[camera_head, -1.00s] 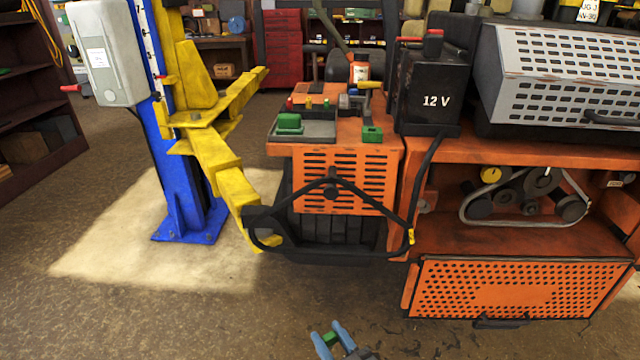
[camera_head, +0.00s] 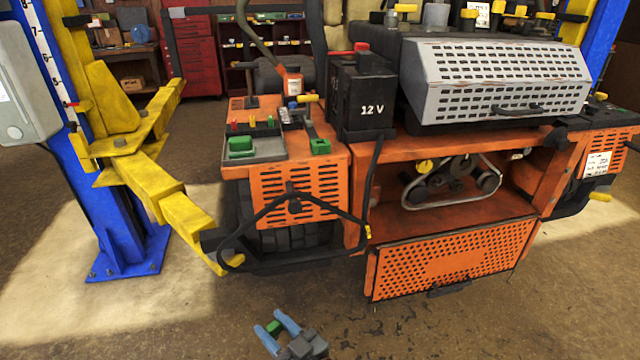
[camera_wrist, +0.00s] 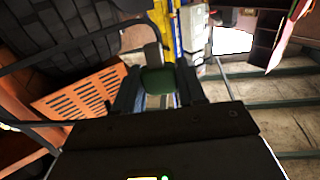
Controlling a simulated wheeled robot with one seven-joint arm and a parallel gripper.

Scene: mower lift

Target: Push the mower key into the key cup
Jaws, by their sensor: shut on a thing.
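My gripper (camera_head: 274,327), with blue fingers, is low in front of the orange mower, near the bottom edge of the head view. It is shut on a small green thing, probably the mower key (camera_wrist: 158,79), whose green part shows between the dark fingers in the wrist view. Another green block (camera_head: 241,145) sits in a grey tray at the deck's left. My gripper is well apart from both.
A black 12 V battery (camera_head: 362,98) stands right of the deck, a grey perforated cover (camera_head: 495,80) beyond it. A black bent bar (camera_head: 290,200) crosses the mower's front. A yellow lift arm (camera_head: 160,190) stands at left. The floor in front is clear.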

